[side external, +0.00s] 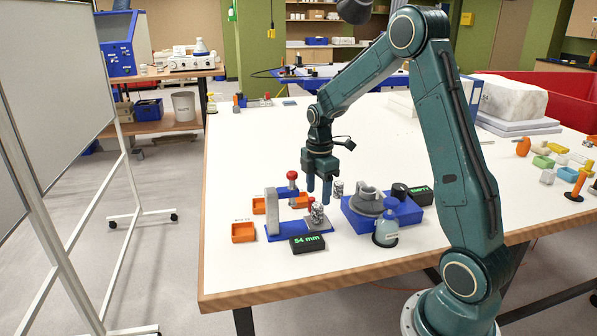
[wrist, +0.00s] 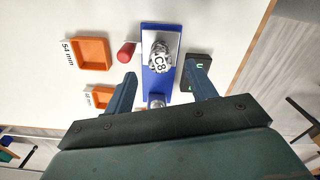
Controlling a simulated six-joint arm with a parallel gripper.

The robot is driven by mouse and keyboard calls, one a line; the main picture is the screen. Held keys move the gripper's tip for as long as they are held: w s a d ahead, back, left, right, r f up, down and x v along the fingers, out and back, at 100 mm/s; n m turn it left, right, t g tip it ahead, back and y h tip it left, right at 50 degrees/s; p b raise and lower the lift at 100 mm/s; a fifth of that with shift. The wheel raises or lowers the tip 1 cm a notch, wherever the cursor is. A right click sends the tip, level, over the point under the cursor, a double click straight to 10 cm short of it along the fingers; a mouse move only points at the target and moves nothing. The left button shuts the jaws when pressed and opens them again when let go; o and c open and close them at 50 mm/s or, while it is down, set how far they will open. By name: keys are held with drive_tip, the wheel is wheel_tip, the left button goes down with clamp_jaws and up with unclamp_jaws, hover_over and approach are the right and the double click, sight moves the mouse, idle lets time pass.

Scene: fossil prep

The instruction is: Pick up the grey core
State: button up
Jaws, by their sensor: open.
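A grey-and-white speckled core (side external: 317,212) stands on the grey plate of a blue-based gauge (side external: 273,237). In the wrist view the core (wrist: 160,60), marked "C8", lies ahead of my gripper's fingers, over the blue base (wrist: 156,29). A second speckled cylinder (side external: 338,188) stands on the table just behind and right of the gauge. My gripper (side external: 319,193) points down above the core, fingers apart and empty. Its two fingers (wrist: 161,78) also show spread in the wrist view. The small grey thing low between them is partly hidden.
Orange trays (side external: 243,233) stand left of the gauge. The table's left rear is mostly clear.

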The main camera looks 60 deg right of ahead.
sight(317, 205)
drive_tip(key=shift+f, duration=0.1)
drive_tip(key=shift+a+f, duration=0.1)
drive_tip(key=shift+f, duration=2.45)
drive_tip(key=c, duration=1.2)
drive_tip(key=shift+r, duration=0.1)
wheel_tip(317, 205, up, 20)
